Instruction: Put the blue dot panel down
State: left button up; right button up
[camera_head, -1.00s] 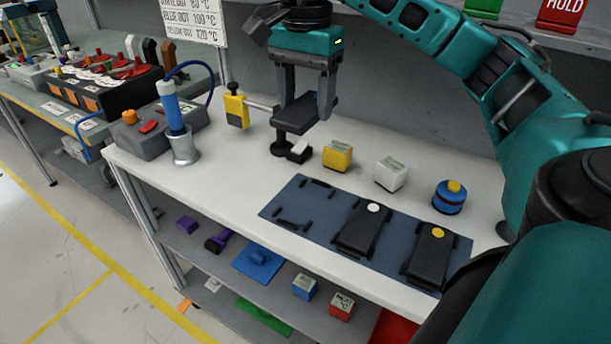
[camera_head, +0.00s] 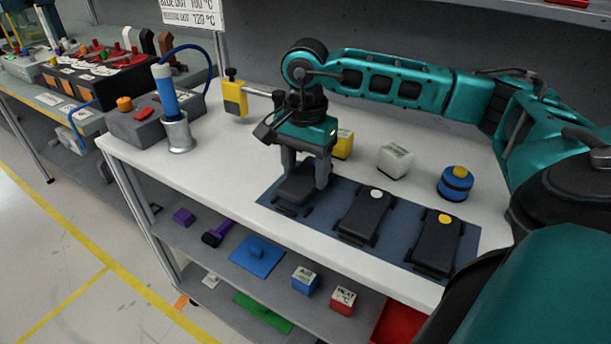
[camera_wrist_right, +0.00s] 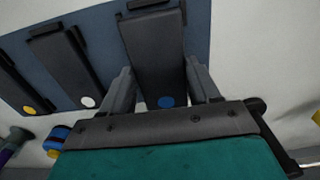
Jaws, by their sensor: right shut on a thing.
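The blue dot panel (camera_head: 297,190) is a dark flat slab at the left place of the dark blue mat (camera_head: 335,197). Its blue dot shows in the right wrist view, where the panel (camera_wrist_right: 155,55) lies between the fingers. My right gripper (camera_head: 306,177) comes down from above and is shut on the panel's sides. The panel is at or just above the mat; I cannot tell whether it touches. The gripper hides its dotted end in the head view. My left gripper is not in view.
The white dot panel (camera_head: 365,214) and yellow dot panel (camera_head: 436,243) lie on the mat to the right. Behind stand a yellow block (camera_head: 344,145), a white block (camera_head: 395,160) and a blue-yellow round piece (camera_head: 455,183). A soldering iron stand (camera_head: 178,135) is at left.

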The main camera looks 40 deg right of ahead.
notch_tip(320, 180, down, 2)
jog(key=shift+f, duration=0.25)
jog(key=o, duration=1.1)
jog(key=shift+r, duration=0.1)
